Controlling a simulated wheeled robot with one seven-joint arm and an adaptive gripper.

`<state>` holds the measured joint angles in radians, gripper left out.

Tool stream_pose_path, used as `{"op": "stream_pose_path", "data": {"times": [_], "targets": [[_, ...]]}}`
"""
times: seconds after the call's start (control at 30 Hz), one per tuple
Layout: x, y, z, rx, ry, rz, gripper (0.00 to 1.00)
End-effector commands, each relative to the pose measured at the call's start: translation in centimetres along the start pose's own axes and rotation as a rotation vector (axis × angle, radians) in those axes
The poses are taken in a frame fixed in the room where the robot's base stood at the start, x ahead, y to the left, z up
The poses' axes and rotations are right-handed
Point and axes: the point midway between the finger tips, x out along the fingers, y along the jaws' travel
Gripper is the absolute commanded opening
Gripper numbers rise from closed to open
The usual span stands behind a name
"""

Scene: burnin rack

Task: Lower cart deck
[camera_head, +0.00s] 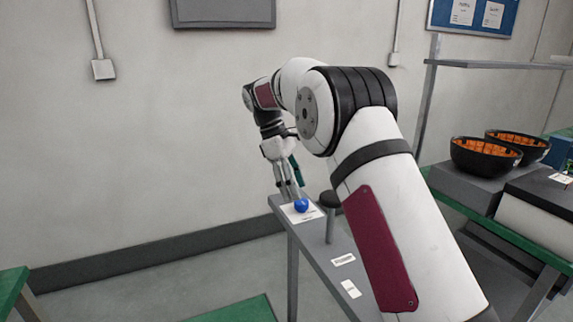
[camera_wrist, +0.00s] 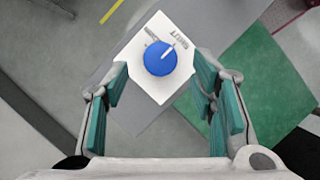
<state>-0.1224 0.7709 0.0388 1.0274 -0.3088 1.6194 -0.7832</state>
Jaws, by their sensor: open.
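A blue round knob (camera_head: 302,205) sits on a white labelled plate (camera_head: 290,214) at the far end of a narrow grey stand (camera_head: 318,250). In the wrist view the knob (camera_wrist: 160,60) has a white pointer line towards the upper right, and dark lettering lies above it on the plate (camera_wrist: 150,92). My gripper (camera_head: 289,190) points down over the knob. In the wrist view its teal-padded fingers (camera_wrist: 160,78) are open, apart on either side of the plate's lower part, with nothing between them held. A green deck (camera_head: 240,310) shows low in the head view; I cannot tell whether it is the cart's.
A dark round-topped post (camera_head: 330,215) stands on the grey stand near the knob. At right, black bowls with orange insides (camera_head: 486,156) sit on grey boxes on a green-topped bench (camera_head: 505,232). Another green surface (camera_head: 12,288) is at lower left. The wall stands behind.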

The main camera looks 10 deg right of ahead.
Motion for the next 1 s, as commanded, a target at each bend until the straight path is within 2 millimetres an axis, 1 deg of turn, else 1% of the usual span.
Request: {"op": "stream_pose_path", "data": {"times": [0.03, 0.1, 0.3, 0.4, 0.6, 0.77, 1.0], "targets": [[-1.1, 0.1, -0.1, -0.001, 0.002, 0.003, 0.52], [-2.4, 0.0, -0.2, -0.002, 0.003, 0.002, 0.52], [-5.5, 0.0, -0.1, -0.001, 0.001, 0.001, 0.52], [-6.5, 0.1, -0.2, -0.001, 0.0, 0.001, 0.52], [-7.8, 0.0, -0.1, -0.001, 0.0, 0.0, 0.52], [-8.1, -0.1, -0.1, -0.001, -0.001, -0.001, 0.52], [-8.2, -0.1, -0.1, -0.001, -0.001, -0.001, 0.52]]}}
